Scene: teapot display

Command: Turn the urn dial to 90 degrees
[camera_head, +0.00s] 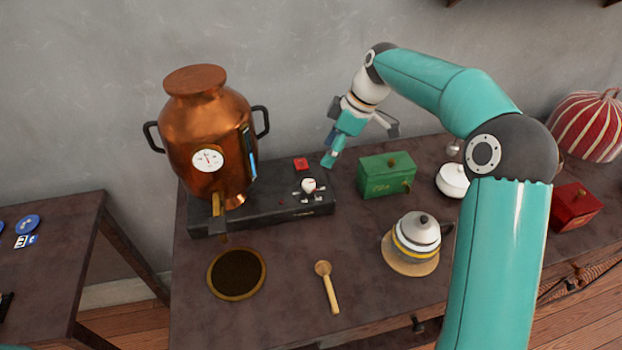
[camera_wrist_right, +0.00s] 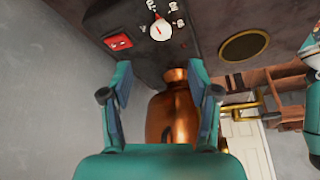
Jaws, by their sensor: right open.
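The copper urn (camera_head: 205,130) stands on a black base (camera_head: 265,215) at the left of the table. The urn dial (camera_head: 308,185) is a white knob on the right of that base, with marks around it. In the right wrist view the dial (camera_wrist_right: 160,29) shows a thin red pointer line; its exact angle is hard to read. My right gripper (camera_head: 360,147) is open and empty, above and behind the dial, apart from it. In the right wrist view its fingers (camera_wrist_right: 160,70) are spread, with the dial beyond them near the top edge. My left gripper is out of view.
A red switch (camera_head: 301,164) sits behind the dial. A green box (camera_head: 386,175) stands to the right, with a white lidded pot (camera_head: 453,181) past it. A striped teapot (camera_head: 416,236), wooden spoon (camera_head: 327,288) and round dark mat (camera_head: 237,273) lie in front.

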